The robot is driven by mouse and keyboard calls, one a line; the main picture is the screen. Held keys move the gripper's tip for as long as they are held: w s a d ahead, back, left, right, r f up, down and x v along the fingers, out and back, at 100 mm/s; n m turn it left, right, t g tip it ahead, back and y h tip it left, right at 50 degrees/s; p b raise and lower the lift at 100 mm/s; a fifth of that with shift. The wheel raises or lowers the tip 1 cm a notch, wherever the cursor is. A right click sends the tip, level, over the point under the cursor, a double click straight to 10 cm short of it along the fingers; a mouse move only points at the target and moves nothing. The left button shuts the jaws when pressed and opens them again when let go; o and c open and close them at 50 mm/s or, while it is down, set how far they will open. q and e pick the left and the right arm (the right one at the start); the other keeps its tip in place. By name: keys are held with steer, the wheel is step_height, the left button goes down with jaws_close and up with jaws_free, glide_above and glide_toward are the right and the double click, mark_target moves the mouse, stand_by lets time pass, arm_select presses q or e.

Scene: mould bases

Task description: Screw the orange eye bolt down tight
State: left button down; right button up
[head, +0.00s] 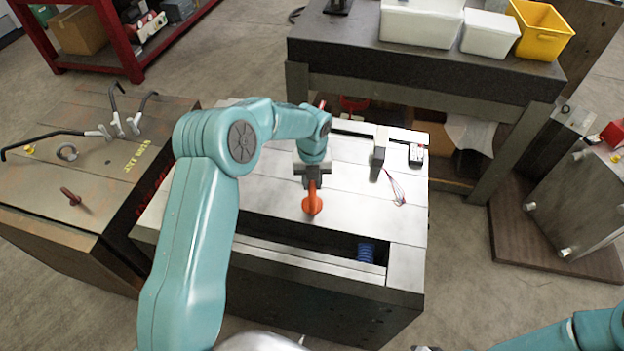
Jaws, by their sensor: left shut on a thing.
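The orange eye bolt (313,204) stands at the front middle of the light metal mould base (265,205). My left gripper (312,182) points down from above and is shut on the upper part of the eye bolt. Its ring shows below the fingers; the thread and the hole are hidden, so I cannot tell how deep it sits. My right arm shows only at the bottom right corner, and its gripper is not clearly in view.
A rusty mould block (60,205) with a red-brown eye bolt (70,196) and black hooks stands on the left. A small upright block (379,150) and a device with wires (416,154) lie on the mould base. A dark bench (330,40) with bins stands behind.

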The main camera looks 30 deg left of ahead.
arm_select(q)
steer(key=shift+m, duration=0.6)
steer(key=m, duration=0.3)
steer(key=c, duration=0.8)
jaws_free()
steer(key=shift+f, duration=0.1)
steer(key=shift+c, duration=0.2)
steer(key=shift+f, duration=0.1)
steer(key=shift+r+p, duration=1.85)
steer(key=shift+r, duration=0.9)
steer(key=shift+f, duration=0.1)
steer(key=shift+c, duration=0.4)
